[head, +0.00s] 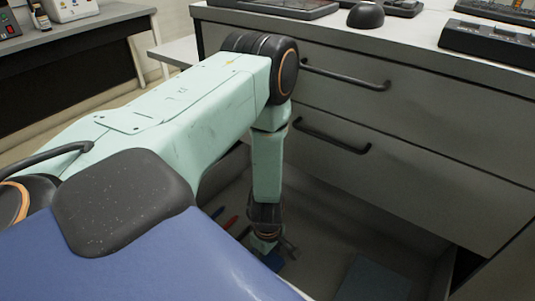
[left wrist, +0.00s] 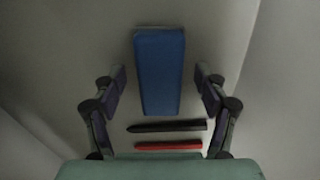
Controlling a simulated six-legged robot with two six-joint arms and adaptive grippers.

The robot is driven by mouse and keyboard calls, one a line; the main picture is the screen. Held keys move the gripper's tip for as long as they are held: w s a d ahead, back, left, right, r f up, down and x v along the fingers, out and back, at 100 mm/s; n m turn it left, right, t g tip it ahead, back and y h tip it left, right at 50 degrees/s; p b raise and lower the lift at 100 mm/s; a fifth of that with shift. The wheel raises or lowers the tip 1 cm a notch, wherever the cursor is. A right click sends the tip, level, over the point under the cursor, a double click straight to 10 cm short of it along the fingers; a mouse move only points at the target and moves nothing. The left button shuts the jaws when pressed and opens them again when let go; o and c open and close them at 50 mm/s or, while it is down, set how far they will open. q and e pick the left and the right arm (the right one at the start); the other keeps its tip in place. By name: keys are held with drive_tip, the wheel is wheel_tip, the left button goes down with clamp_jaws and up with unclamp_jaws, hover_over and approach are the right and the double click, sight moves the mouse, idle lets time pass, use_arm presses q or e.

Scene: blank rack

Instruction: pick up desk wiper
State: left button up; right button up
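The desk wiper looks to be the blue block (left wrist: 159,72) with a dark edge, lying in an open drawer. In the left wrist view it sits between the two fingers of my left gripper (left wrist: 160,88), with a gap on each side. The gripper is open and points down at it. My right gripper is not in view.
A dark marker (left wrist: 166,126) and a red marker (left wrist: 168,146) lie beside the block. The open drawer (head: 320,235) is below two closed drawers with handles (head: 345,75). A flat grey-blue item (head: 372,281) lies to the right. Devices stand on the counter above.

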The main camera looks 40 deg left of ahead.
use_arm(q)
drive_tip(key=c, duration=1.2)
drive_tip(key=shift+o, duration=0.2)
wheel_tip(320, 180, up, 4)
drive_tip(key=p, duration=0.3)
drive_tip(key=shift+a+p, duration=0.1)
drive_tip(key=shift+p, duration=0.2)
drive_tip(key=w+a+p, duration=0.1)
drive_tip(key=a+p, duration=0.1)
drive_tip(key=p, duration=0.1)
drive_tip(key=w+a+p, duration=0.1)
drive_tip(key=a+p, duration=0.2)
drive_tip(key=w+a+p, duration=0.1)
drive_tip(key=a+p, duration=0.2)
drive_tip(key=shift+w+a+p, duration=0.2)
drive_tip(key=shift+w+p, duration=0.05)
drive_tip(key=shift+p, duration=0.1)
drive_tip(key=b, duration=0.2)
hover_over(245, 215)
drive_tip(key=d, duration=0.1)
drive_tip(key=shift+s+d+f, duration=0.15)
drive_tip(key=shift+s+f, duration=0.15)
drive_tip(key=shift+f, duration=0.1)
drive_tip(key=shift+w+a+r, duration=0.1)
drive_tip(key=shift+w+a, duration=0.2)
drive_tip(key=shift+a, duration=0.45)
